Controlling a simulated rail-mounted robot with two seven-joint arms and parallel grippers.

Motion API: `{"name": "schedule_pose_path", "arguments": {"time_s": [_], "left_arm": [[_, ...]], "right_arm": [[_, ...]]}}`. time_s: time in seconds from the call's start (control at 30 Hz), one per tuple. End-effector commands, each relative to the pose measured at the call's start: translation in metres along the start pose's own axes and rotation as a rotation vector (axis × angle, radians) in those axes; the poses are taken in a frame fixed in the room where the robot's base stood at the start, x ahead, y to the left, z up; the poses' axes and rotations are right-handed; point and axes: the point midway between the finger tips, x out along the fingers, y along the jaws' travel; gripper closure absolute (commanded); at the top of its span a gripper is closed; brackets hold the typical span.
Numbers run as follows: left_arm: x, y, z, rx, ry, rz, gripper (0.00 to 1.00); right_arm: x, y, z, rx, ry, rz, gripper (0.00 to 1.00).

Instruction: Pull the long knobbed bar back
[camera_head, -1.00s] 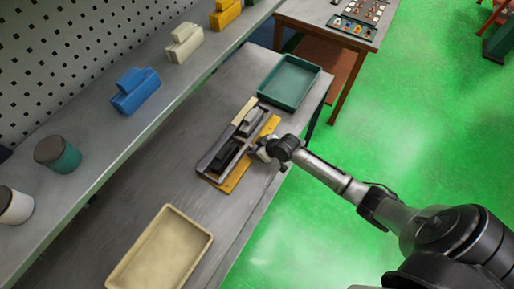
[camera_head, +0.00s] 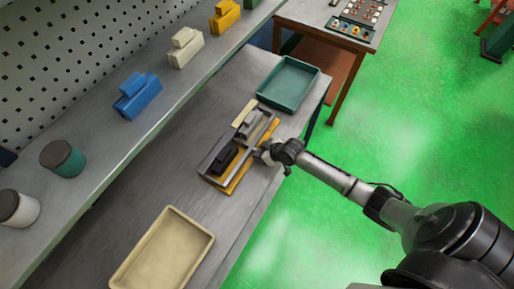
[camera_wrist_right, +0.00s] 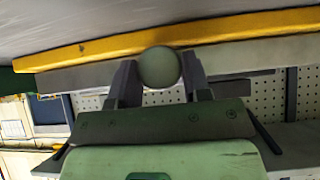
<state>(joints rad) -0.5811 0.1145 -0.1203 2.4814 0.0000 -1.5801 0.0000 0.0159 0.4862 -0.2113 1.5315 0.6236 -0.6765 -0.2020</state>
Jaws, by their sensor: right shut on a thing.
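A fixture with a yellow base (camera_head: 239,178) lies on the grey workbench in the head view. A long grey bar (camera_head: 256,143) runs lengthwise along it, close to its right side. In the wrist view the bar (camera_wrist_right: 240,58) spans the picture below the yellow edge (camera_wrist_right: 240,28). Its round dark green-grey knob (camera_wrist_right: 159,67) sits between my fingers. My right gripper (camera_head: 264,152) is at the fixture's right side, shut on the knob. A black block (camera_head: 224,158) and a grey block (camera_head: 250,125) sit left of the bar. My left gripper is not in view.
A teal tray (camera_head: 313,79) lies beyond the fixture and a cream tray (camera_head: 203,250) lies nearer. A shelf (camera_head: 105,150) on the left carries coloured blocks and two jars. The workbench's right edge is close to the fixture.

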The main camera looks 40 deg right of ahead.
Motion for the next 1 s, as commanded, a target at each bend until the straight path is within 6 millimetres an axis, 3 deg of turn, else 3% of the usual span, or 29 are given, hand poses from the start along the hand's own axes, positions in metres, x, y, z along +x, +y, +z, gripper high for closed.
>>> {"name": "schedule_pose_path", "arguments": {"time_s": [0.2,0.23,0.47,0.77,1.0], "left_arm": [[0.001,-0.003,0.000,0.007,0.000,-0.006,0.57],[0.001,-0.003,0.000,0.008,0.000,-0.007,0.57],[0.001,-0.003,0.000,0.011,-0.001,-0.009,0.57],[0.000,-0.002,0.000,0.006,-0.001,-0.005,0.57],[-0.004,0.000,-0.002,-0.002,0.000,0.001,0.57]], "right_arm": [[-0.001,0.000,0.001,0.000,-0.001,-0.002,0.98],[-0.001,0.000,0.001,0.000,-0.001,-0.002,0.54],[0.000,0.000,0.000,0.001,-0.001,-0.001,0.32],[-0.003,0.000,0.000,0.000,-0.001,-0.001,0.32],[-0.037,0.001,0.000,-0.002,-0.001,-0.001,0.32]]}}
